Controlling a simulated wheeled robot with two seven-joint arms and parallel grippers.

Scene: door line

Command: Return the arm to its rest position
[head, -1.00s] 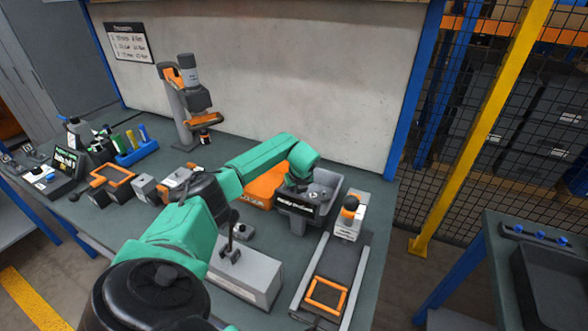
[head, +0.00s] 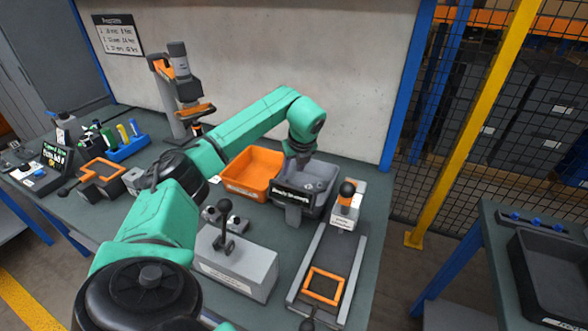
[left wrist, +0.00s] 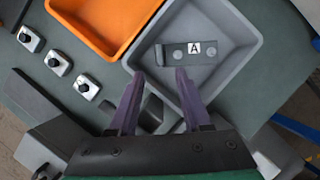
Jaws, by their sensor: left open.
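My left arm reaches in from the lower left in the head view, bent over the bench. My left gripper (left wrist: 161,74) is open and empty in the left wrist view, its two purple-grey fingers apart over the near edge of a grey bin (left wrist: 236,70). In the bin lies a flat grey part (left wrist: 190,51) with a white "A" label. In the head view the grey bin (head: 330,172) is right below my wrist, and the fingers cannot be made out clearly. My right gripper is not in view.
An orange bin (head: 237,188) stands left of the grey bin. A grey lever box (head: 236,270) and a slide with an orange frame (head: 323,285) are nearer me. A tall press-like stand (head: 180,95) is at the back. A yellow post (head: 470,120) and mesh fence stand at right.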

